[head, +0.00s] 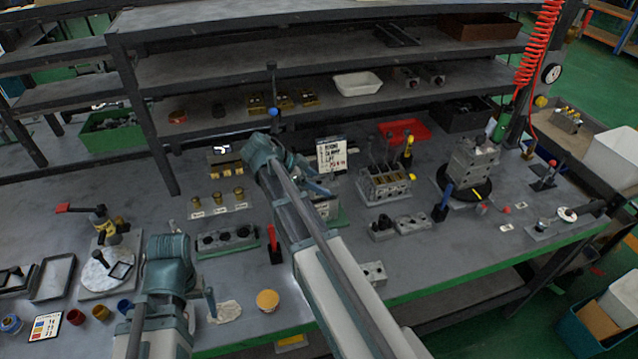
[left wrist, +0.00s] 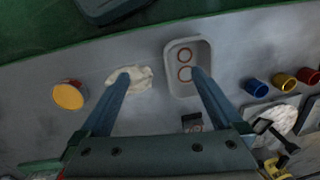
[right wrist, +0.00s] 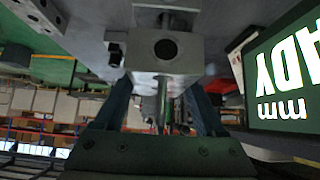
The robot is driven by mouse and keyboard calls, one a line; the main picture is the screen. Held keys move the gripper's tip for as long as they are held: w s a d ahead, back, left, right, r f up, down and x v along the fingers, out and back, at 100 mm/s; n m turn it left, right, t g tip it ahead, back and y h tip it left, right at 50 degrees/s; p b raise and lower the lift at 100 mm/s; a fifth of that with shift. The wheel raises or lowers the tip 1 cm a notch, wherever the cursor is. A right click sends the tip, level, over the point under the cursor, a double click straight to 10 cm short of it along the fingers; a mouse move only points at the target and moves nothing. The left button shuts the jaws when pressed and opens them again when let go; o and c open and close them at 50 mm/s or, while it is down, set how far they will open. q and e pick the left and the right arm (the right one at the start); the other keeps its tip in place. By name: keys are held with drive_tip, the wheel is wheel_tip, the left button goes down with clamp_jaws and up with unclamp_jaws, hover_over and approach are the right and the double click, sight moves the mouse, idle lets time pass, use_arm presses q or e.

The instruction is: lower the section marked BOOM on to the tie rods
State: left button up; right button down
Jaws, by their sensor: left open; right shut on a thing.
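My right arm reaches across the middle of the bench in the head view. In the right wrist view its gripper (right wrist: 162,92) is shut on a grey metal block (right wrist: 165,55) with a dark round bore. A shiny rod shows just below the block; I cannot tell whether it passes through. No BOOM marking is readable. In the head view a grey block (head: 327,208) shows partly behind my right arm; the tie rods are not clearly seen. My left gripper (left wrist: 160,76) is open and empty above the bench, over a white cloth (left wrist: 135,77) and a grey tray (left wrist: 203,58) with two orange rings.
A lettered sign (head: 331,154) stands behind the right gripper. A lever valve bank (head: 384,183) and a stacked block on a black turntable (head: 465,190) stand to the right. A grey bored block (head: 226,239) lies left. A lit green display (right wrist: 285,75) is close beside the right gripper.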

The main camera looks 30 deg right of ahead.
use_arm(q)
drive_tip(key=shift+f+b, duration=0.95)
drive_tip(key=shift+f, duration=0.1)
use_arm(e)
drive_tip(key=shift+f, duration=1.05)
use_arm(q)
drive_tip(key=shift+r, duration=0.1)
use_arm(e)
unclamp_jaws()
drive_tip(key=shift+r, duration=0.15)
use_arm(q)
wheel_tip(320, 180, up, 10)
drive_tip(key=p, duration=1)
use_arm(e)
drive_tip(key=v, duration=1.3)
drive_tip(key=shift+a+r, duration=0.25)
drive_tip(key=shift+a, duration=0.05)
